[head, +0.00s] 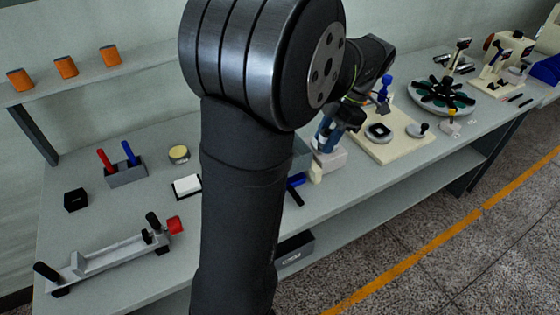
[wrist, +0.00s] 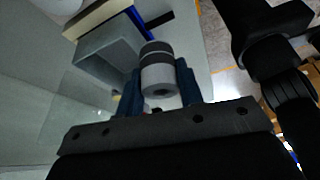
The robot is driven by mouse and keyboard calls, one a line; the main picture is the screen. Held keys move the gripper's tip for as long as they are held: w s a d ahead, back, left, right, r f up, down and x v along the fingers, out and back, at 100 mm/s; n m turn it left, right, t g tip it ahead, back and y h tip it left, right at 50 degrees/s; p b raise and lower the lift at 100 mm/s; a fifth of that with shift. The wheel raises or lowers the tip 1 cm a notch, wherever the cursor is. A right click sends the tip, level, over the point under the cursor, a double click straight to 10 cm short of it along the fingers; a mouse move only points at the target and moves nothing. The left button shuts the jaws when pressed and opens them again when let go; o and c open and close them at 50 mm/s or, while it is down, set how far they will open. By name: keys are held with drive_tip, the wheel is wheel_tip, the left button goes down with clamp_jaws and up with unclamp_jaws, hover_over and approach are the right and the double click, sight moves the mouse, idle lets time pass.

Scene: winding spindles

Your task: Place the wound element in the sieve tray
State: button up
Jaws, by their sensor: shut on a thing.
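My gripper (wrist: 158,92) is shut on the wound element (wrist: 157,66), a short grey cylinder with a dark band, seen between the two dark blue fingers in the wrist view. In the head view my gripper (head: 326,133) is small and partly behind my own arm; the element cannot be made out there. A grey open-topped box (wrist: 92,66), probably the sieve tray, lies beyond and left of the element in the wrist view. The element appears apart from it, but the height gap is unclear. In the head view this box (head: 302,154) is mostly hidden by my arm.
A cream board (head: 397,148) with a dark square part lies right of my gripper. A round slotted plate (head: 442,95) stands farther right. At left are a grey holder (head: 126,174) with red and blue handles and a long grey fixture (head: 108,257).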

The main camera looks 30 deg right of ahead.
drive_tip(key=w+a+f, duration=0.1)
drive_tip(key=w+f, duration=0.1)
drive_tip(key=w, duration=0.1)
drive_tip(key=w+a+f, duration=0.1)
drive_tip(key=w+f, duration=0.1)
drive_tip(key=w, duration=0.2)
drive_tip(key=w+a+f, duration=0.1)
drive_tip(key=w+f, duration=0.2)
drive_tip(key=shift+w+a, duration=0.3)
drive_tip(key=shift+w, duration=0.05)
drive_tip(key=shift+f, duration=1.95)
drive_tip(key=shift+f, duration=0.15)
drive_tip(key=o, duration=1)
drive_tip(key=v, duration=1.2)
